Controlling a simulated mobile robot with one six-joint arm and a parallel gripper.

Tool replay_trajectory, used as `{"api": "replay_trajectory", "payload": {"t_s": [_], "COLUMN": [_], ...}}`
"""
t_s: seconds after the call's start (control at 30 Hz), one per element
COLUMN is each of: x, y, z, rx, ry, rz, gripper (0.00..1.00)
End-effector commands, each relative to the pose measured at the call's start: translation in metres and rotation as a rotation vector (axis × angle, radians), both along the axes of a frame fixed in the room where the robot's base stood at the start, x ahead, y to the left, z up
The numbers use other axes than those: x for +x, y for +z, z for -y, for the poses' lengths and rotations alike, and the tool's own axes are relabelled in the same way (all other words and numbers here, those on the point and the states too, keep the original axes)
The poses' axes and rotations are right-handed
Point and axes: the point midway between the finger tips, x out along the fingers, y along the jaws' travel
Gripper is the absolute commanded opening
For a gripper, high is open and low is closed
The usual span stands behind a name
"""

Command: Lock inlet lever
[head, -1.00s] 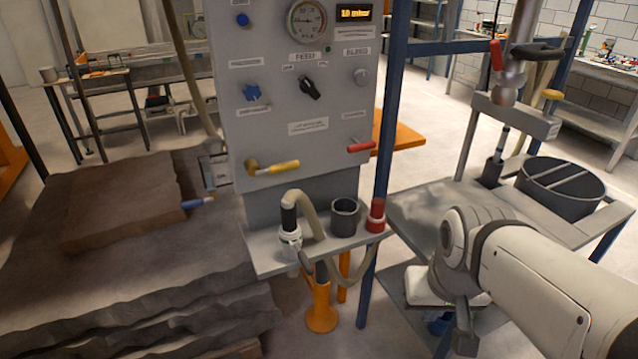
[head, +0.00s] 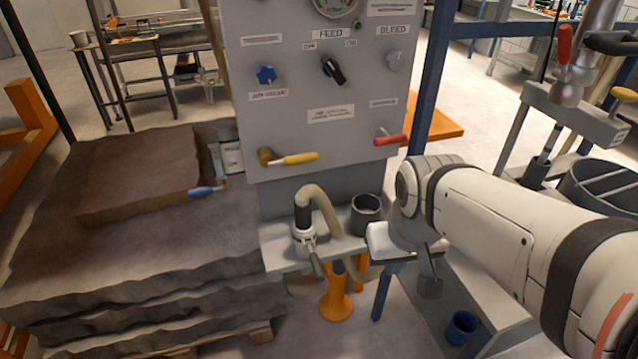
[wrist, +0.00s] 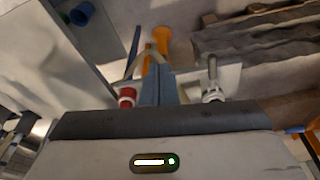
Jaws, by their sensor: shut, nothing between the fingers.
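No label that I can read says inlet, so I cannot tell which lever is meant. On the grey panel (head: 310,75), a yellow-handled lever (head: 300,158) at lower left points right, and a red-handled lever (head: 390,139) sits at lower right. A blue-handled lever (head: 206,190) is beside the brown sand block. My gripper (head: 429,287) hangs right of the panel's shelf, below the red lever and apart from every lever. In the wrist view its fingers (wrist: 158,72) are together and empty.
The shelf (head: 285,258) holds a hose nozzle (head: 304,225) and a dark cup (head: 366,213). A blue post (head: 432,75) stands right of the panel. An orange stand (head: 336,300) is below. Layered sand (head: 150,245) lies left.

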Motion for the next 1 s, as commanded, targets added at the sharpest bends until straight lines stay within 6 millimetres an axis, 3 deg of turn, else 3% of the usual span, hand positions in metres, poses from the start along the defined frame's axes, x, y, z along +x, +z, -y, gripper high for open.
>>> {"api": "replay_trajectory", "payload": {"t_s": [0.3, 0.6, 0.8, 1.0], "x": [0.059, 0.111, 0.126, 0.128], "y": [0.018, 0.019, 0.017, 0.016], "z": [-0.04, -0.078, -0.092, -0.094], "rx": [-0.037, -0.019, -0.008, -0.007], "ry": [0.766, 1.491, 1.723, 1.765], "rz": [-0.076, -0.059, -0.029, -0.022], "gripper": [0.0, 0.0, 0.0, 0.0]}}
